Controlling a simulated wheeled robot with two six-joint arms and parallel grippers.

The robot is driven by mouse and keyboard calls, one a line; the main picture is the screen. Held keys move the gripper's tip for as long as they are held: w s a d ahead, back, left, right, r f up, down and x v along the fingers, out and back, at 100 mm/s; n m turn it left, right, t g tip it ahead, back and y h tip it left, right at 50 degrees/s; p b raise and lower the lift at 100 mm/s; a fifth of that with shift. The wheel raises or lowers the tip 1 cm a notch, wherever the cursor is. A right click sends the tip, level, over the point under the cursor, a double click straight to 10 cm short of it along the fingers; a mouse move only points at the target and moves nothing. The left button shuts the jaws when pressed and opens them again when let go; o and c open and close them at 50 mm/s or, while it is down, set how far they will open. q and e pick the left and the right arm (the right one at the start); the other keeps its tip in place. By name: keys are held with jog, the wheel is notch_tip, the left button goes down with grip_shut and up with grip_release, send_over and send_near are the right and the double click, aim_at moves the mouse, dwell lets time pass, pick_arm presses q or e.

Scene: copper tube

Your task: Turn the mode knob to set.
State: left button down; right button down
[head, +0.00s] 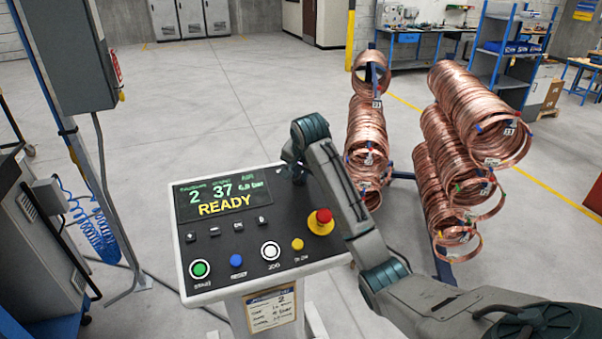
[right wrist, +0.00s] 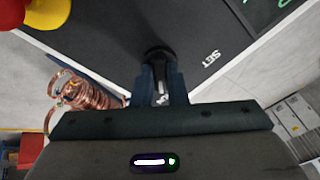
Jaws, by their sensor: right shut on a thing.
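The mode knob (right wrist: 157,54) is small, round and black, at the upper right of the control panel (head: 190,278). In the right wrist view it sits between the fingers of my right gripper (right wrist: 161,85), which is shut on it. The white SET label (right wrist: 211,58) is printed on the panel to the right of the knob in that view. Which way the knob points cannot be told. In the head view my right gripper (head: 296,170) reaches the panel beside the screen and hides the knob. The screen (head: 222,199) reads READY. My left gripper is not in view.
The panel also carries a red emergency stop (head: 323,216) on yellow, a white button (head: 270,251), a yellow one (head: 297,244), a blue one (head: 236,260) and a green one (head: 199,269). Copper coils (head: 366,130) hang on racks behind, at the right. Open floor lies beyond.

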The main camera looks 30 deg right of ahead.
jog(key=shift+n, duration=0.3)
jog(key=n, duration=0.3)
jog(key=shift+n, duration=0.4)
jog(key=n, duration=0.4)
jog(key=shift+n+y, duration=0.3)
jog(key=n, duration=0.4)
jog(key=shift+n+t, duration=0.3)
jog(key=shift+n, duration=0.1)
jog(key=shift+d+n+y, duration=0.1)
jog(key=shift+n+y, duration=0.3)
jog(key=shift+n, duration=1.8)
jog(key=c, duration=1.5)
grip_release()
jog(key=shift+o, duration=0.3)
jog(key=shift+s, duration=0.1)
